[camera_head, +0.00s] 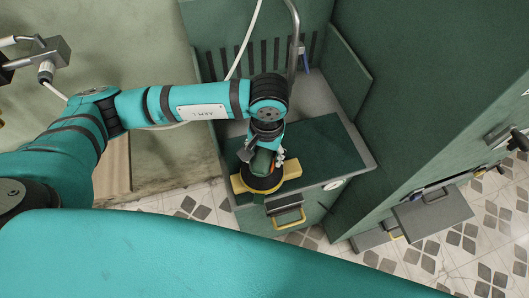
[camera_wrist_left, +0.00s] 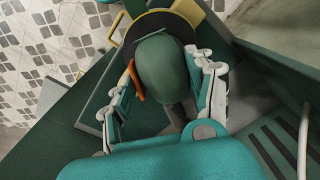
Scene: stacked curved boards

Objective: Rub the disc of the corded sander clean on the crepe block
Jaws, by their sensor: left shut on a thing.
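The corded sander has a rounded green body (camera_head: 262,163) with an orange part on its side and a dark round disc with a yellow edge below. It also shows in the left wrist view (camera_wrist_left: 163,68). My left gripper (camera_head: 267,150) is shut on the sander's body, with a finger on each side. The crepe block (camera_head: 292,169) is a tan-yellow bar under the disc. Its ends stick out on both sides, and it also shows in the left wrist view (camera_wrist_left: 118,29). The disc covers the block's middle; I cannot tell whether they touch. My right gripper is out of view.
The block lies near the front edge of a dark green-topped bench (camera_head: 322,145). A tall green panel (camera_head: 420,90) stands close on the right. A grey pipe (camera_head: 294,40) and a white cord (camera_head: 245,40) rise behind. An open drawer (camera_head: 432,212) juts out at lower right.

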